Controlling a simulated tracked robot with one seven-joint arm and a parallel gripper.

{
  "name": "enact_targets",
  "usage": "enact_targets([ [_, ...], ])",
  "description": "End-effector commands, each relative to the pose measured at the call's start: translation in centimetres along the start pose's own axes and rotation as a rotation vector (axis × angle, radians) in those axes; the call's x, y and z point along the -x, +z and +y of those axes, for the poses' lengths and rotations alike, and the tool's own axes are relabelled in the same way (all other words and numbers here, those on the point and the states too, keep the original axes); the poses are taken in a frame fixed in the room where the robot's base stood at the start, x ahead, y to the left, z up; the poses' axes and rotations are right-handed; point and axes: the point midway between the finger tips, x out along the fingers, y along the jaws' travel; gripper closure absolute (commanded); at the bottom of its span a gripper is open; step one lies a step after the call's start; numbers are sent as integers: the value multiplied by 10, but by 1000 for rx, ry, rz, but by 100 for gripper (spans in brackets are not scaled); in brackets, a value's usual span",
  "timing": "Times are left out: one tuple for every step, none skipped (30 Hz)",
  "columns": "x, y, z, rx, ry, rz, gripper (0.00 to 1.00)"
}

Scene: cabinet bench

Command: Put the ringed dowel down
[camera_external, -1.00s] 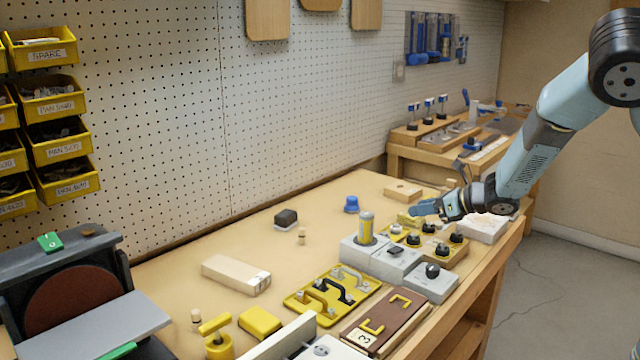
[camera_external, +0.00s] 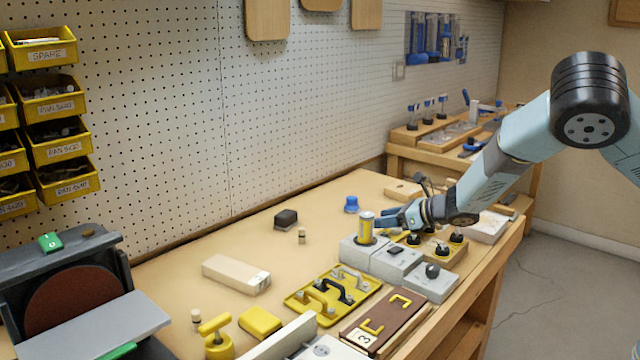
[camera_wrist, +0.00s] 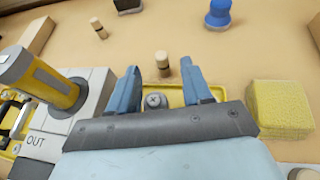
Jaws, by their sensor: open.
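A small wooden dowel with a dark band (camera_wrist: 162,63) stands on the bench just beyond my fingertips, roughly between them in the wrist view. My gripper (camera_wrist: 161,78) is open, with a blue finger on each side and nothing clamped. In the external view my gripper (camera_external: 381,221) is low over the bench, just right of a yellow cylinder (camera_external: 366,228), and hides this dowel. A second banded dowel (camera_wrist: 97,27) stands farther off at upper left; it also shows in the external view (camera_external: 301,236).
The yellow cylinder with a grey ring (camera_wrist: 40,78) stands on a grey block close to my left finger. A yellow block (camera_wrist: 279,105) lies to the right. A blue knob (camera_wrist: 218,13) is farther back. Bare bench lies beyond the fingertips.

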Motion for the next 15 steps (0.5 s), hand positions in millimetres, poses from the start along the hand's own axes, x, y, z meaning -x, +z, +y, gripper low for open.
enact_targets([
  [-6,-2,-1,1,0,1,51],
  [-10,-2,-1,1,0,1,51],
  [-15,-3,-1,1,0,1,51],
  [-20,-4,-2,1,-1,1,51],
  [-24,-4,-2,1,0,0,51],
  [-30,-5,-2,1,0,1,51],
  [-33,-4,-2,1,0,0,51],
  [-37,-4,-2,1,1,0,51],
  [-40,-4,-2,0,0,0,51],
  [-43,-4,-2,0,0,0,51],
  [-45,-4,-2,0,0,0,51],
  [-46,-4,-2,0,0,0,51],
  [-47,-4,-2,0,0,1,51],
  [-48,-4,-2,-1,0,1,51],
  [-48,-4,-2,-1,0,1,51],
])
